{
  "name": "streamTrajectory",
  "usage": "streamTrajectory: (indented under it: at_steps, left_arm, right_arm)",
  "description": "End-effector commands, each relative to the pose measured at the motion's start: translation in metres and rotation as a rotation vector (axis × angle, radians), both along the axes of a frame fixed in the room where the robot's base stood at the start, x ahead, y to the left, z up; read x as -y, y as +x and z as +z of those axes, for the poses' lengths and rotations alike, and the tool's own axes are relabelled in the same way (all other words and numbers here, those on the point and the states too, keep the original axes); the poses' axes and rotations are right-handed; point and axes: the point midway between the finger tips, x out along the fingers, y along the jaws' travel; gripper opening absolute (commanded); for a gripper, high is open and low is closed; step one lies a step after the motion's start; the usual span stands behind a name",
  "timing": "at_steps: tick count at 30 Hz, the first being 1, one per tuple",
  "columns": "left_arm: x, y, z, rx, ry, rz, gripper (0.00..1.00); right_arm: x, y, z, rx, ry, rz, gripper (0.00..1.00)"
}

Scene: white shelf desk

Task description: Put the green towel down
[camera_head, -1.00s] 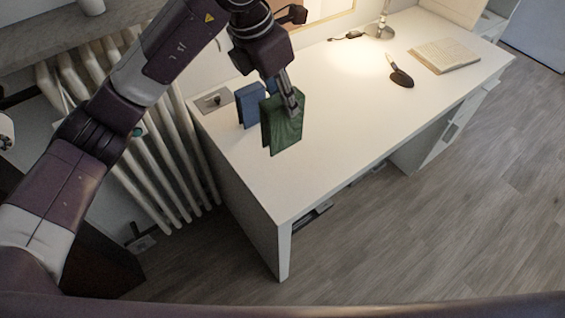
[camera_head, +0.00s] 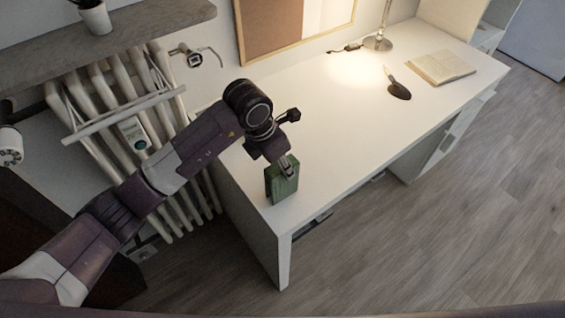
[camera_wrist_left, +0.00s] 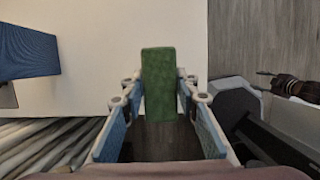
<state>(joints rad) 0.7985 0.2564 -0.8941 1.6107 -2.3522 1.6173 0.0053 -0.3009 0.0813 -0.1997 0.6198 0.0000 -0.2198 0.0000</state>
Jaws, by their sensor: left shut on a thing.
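The green towel (camera_head: 283,186) is a folded, upright slab at the near left end of the white desk (camera_head: 330,130). My left gripper (camera_head: 288,170) is above it, shut on its upper edge. In the left wrist view the towel (camera_wrist_left: 158,70) stands between the two fingers of the gripper (camera_wrist_left: 161,97). I cannot tell whether its lower edge touches the desk. At the right of that view is a dark part (camera_wrist_left: 292,88) that looks like my right gripper, small and unclear.
A blue folded towel (camera_wrist_left: 25,50) shows in the left wrist view; my arm hides it in the head view. The desk's middle is clear. A radiator (camera_head: 115,115) is at left.

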Motion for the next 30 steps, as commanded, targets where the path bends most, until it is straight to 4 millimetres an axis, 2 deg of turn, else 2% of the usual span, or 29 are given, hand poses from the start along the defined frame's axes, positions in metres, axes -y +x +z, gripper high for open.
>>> streamTrajectory:
  at_steps: [9,10,15,26,30]
  left_arm:
    - [0.0,0.001,-0.003,0.003,-0.002,-0.001,0.13]
    - [0.0,0.001,-0.003,0.003,-0.002,-0.001,0.3]
    - [0.0,0.0,-0.002,0.001,-0.001,-0.001,0.46]
    - [0.0,0.001,0.003,0.003,-0.002,-0.001,0.46]
    - [-0.005,-0.002,0.023,0.009,-0.004,-0.003,0.46]
  right_arm:
    - [0.0,0.001,-0.004,0.001,0.0,0.0,0.45]
    - [0.0,0.001,-0.004,0.001,0.0,0.0,0.45]
    - [0.0,0.001,-0.002,0.001,0.0,0.0,0.45]
    - [-0.001,0.001,0.001,0.001,0.0,0.0,0.45]
    - [-0.001,0.001,-0.007,0.001,0.001,0.0,0.45]
